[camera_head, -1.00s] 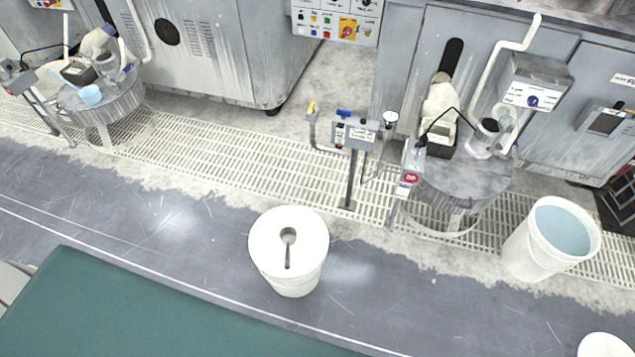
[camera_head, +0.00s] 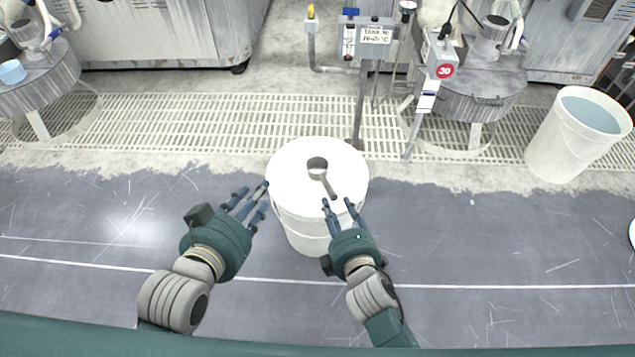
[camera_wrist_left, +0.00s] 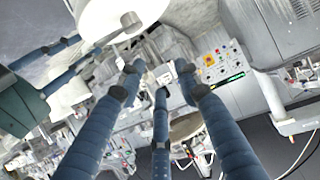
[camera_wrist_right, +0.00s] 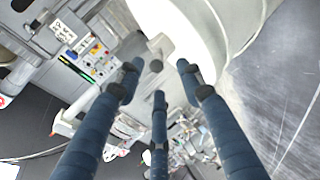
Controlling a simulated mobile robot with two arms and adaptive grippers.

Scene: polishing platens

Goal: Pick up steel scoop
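The steel scoop (camera_head: 319,170) lies on the white lid of a bucket (camera_head: 300,225) in the head view, its round bowl toward the back and its handle pointing to the front right. My right gripper (camera_head: 341,207) is at the lid's front edge, with its fingertips close by the handle's end. I cannot tell whether they touch it. Its fingers are spread in the right wrist view (camera_wrist_right: 160,85). My left gripper (camera_head: 252,198) is left of the bucket, fingers spread and empty. The left wrist view also shows its spread fingers (camera_wrist_left: 160,85), with the bucket at the top.
An open white bucket of bluish liquid (camera_head: 578,125) stands at the right. A post with a control box (camera_head: 366,35) stands behind the lidded bucket, on the floor grating (camera_head: 200,122). Round grey tables (camera_head: 470,92) are at the back. The dark floor around the bucket is clear.

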